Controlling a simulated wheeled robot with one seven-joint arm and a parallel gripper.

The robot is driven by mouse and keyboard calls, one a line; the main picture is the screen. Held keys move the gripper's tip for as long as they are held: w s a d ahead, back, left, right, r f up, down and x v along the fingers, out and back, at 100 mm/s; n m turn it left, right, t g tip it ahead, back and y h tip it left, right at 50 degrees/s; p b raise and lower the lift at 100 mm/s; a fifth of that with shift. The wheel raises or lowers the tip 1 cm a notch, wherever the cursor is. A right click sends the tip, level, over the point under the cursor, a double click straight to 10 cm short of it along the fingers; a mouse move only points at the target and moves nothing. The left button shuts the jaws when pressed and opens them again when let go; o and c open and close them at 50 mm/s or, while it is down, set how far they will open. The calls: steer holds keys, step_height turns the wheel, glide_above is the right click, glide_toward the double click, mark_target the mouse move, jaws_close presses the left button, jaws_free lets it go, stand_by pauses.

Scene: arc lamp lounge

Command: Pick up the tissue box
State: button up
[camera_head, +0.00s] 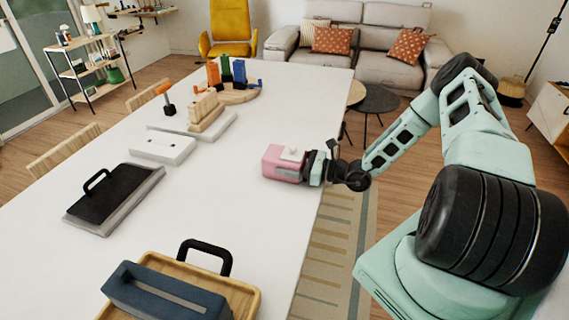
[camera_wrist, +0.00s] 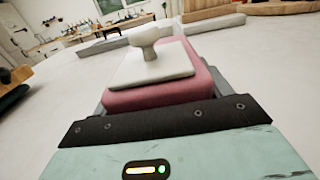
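A pink box (camera_head: 271,166) with a white top and a white knob-like tuft lies at the right edge of the long white table; I take it for the tissue box. It also fills the middle of the wrist view (camera_wrist: 160,97). My gripper (camera_head: 290,173) reaches it from the right, with one grey finger along its near side. In the wrist view, grey fingers (camera_wrist: 163,90) flank the box on both sides, with no clear gap. I cannot tell whether they press on it. The underside of the box is hidden, so I cannot tell whether it touches the table.
A wooden tray (camera_head: 246,292) with a slotted dark blue box (camera_head: 160,297) stands at the near end of the table (camera_head: 230,210). A black-topped grey case (camera_head: 115,198), a white block (camera_head: 163,149) and wooden blocks (camera_head: 205,110) stand left and behind. The table around the pink box is clear.

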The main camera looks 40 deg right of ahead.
steer(key=shift+o, duration=0.2)
steer(key=shift+r, duration=0.1)
step_height(320, 180, up, 10)
steer(key=shift+f+b, duration=0.1)
steer(key=shift+b, duration=0.85)
steer(key=shift+s, duration=0.1)
